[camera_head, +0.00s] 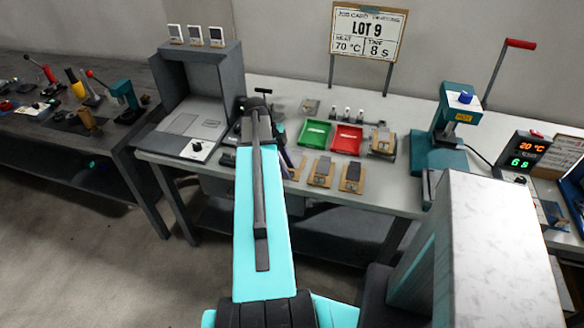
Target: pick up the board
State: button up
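Several small dark boards on tan holders stand on the bench. One board (322,168) is near the bench's front edge, and another board (353,173) is just right of it. I cannot tell which one is the task's board. My turquoise arm reaches forward over the bench, left of these boards. My gripper is hidden behind my own arm, so its fingers and anything between them do not show.
A green tray (314,134) and a red tray (347,139) sit mid-bench. A grey open-fronted station (199,100) stands left, and a teal press (442,130) with a red-handled lever stands right. A LOT 9 card (368,32) stands behind. Bare bench shows right of the boards.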

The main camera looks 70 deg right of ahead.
jog(key=shift+c, duration=0.5)
grip_shut()
jog(key=shift+r, duration=0.15)
notch_tip(320, 180, up, 10)
jog(key=b, duration=0.2)
dwell(0.6)
dwell(0.5)
